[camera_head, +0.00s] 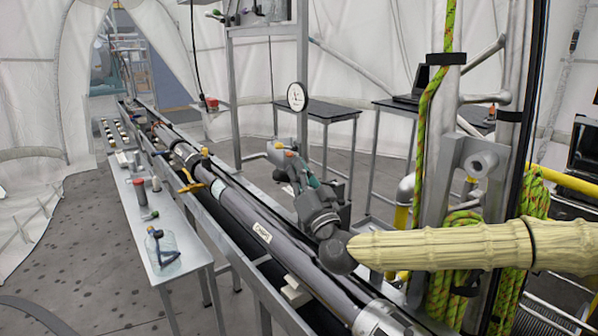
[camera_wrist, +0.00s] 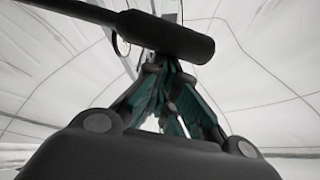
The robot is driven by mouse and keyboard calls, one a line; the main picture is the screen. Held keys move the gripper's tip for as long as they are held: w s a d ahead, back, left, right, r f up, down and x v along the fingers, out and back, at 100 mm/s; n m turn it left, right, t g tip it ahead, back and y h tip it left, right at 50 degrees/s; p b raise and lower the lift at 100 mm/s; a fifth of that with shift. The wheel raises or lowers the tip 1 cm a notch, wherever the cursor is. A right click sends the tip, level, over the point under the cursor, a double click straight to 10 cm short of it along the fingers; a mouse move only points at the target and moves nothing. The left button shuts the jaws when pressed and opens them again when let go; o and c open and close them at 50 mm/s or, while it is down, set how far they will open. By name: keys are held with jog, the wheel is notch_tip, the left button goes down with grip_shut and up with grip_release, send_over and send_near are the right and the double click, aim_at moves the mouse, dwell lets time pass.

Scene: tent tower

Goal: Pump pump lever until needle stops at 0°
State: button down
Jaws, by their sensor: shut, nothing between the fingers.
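A round white gauge (camera_head: 297,97) with a dark rim stands at the centre of the head view. Its needle is too small to read. In the wrist view, a black rod with a thick dark grip (camera_wrist: 165,36), which looks like the pump lever, crosses just beyond my fingertips. My gripper (camera_wrist: 165,62) is shut and empty, with teal finger parts; its tips are close to the grip's underside. I cannot tell whether they touch it. In the head view, my gripper (camera_head: 301,168) is below the gauge, and the lever cannot be made out clearly near it.
A long grey tube (camera_head: 250,215) on a metal frame runs below my arm. A narrow bench (camera_head: 150,225) with small tools stands left. Green-yellow ropes (camera_head: 447,180) hang on metal posts at right. Dark tables (camera_head: 330,110) stand behind. Floor at left is mostly open.

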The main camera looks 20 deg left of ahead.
jog(key=shift+s+a+f+n+g+y+b, duration=0.25)
jog(key=shift+f+n+g+y+b, duration=0.15)
jog(key=shift+f+n+b, duration=0.4)
jog(key=shift+s+a+f+n+g+y+b, duration=0.25)
jog(key=shift+f+n+y+b, duration=0.2)
jog(key=shift+f+n+b, duration=0.4)
jog(key=shift+s+a+f+n+g+y+b, duration=0.2)
jog(key=shift+s+f+n+g+y+b, duration=0.2)
jog(key=shift+f+n+b, duration=0.4)
jog(key=shift+w+r, duration=0.1)
jog(key=shift+r, duration=0.1)
